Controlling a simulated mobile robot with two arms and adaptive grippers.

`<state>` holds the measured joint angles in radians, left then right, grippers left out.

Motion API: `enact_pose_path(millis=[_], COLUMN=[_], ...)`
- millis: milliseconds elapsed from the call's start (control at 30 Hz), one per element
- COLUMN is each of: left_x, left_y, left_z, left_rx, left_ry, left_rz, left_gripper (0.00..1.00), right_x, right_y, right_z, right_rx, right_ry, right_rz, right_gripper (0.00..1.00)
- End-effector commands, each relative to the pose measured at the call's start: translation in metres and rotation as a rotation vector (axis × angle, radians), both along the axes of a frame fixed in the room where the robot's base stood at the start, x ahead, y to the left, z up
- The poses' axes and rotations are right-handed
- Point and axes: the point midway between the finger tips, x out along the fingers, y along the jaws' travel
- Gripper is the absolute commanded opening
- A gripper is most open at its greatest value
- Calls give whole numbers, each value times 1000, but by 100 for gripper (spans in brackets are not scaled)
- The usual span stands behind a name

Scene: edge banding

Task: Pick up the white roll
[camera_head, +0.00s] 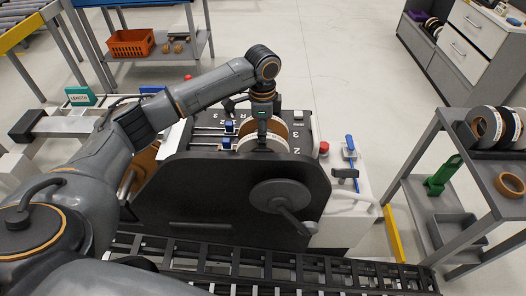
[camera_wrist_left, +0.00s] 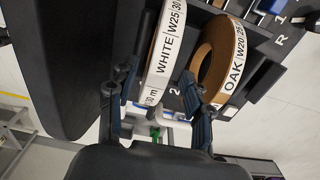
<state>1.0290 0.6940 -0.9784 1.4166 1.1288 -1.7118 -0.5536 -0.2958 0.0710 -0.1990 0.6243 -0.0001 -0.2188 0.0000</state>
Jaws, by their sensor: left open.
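The white roll (camera_wrist_left: 166,45), labelled WHITE W25, stands on edge in the black edge banding machine. In the head view the white roll (camera_head: 262,143) shows as a pale rim in front of the oak roll. My left gripper (camera_head: 263,112) points down over the rolls. In the left wrist view my left gripper (camera_wrist_left: 160,112) is open, with one finger on each side of the white roll's near edge; I cannot tell whether they touch it. The oak roll (camera_wrist_left: 222,60), labelled OAK W20, stands beside it, close to the right finger. My right gripper is out of view.
The machine (camera_head: 235,190) has a crank wheel in front and a red button (camera_head: 324,147) at right. A grey shelf (camera_head: 468,235) at right holds several dark-and-white rolls and a tan ring (camera_head: 510,184). A roller conveyor (camera_head: 330,275) runs along the front. An orange crate (camera_head: 131,43) stands at the back left.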

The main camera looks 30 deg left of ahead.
Motion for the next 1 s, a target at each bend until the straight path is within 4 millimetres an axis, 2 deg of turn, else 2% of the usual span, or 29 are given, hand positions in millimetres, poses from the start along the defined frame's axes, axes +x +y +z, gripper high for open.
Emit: enact_pose_path(millis=[67,200,500,567,767,1000], left_x=[-3,-3,-3,-3,-3,-3], left_y=[-3,-3,-3,-3,-3,-3], left_z=[-11,-30,-37,-37,-37,-36], left_rx=[1,2,1,1,1,0], left_ry=[5,3,0,0,0,-1], left_rz=[-1,1,-1,-1,-1,0], left_gripper=[50,50,50,40,0,0], right_x=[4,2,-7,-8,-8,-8], right_y=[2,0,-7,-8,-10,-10], right_z=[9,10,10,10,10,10], right_rx=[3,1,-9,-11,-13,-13], right_ry=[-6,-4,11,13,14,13], right_rz=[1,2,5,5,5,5], right_gripper=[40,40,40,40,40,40])
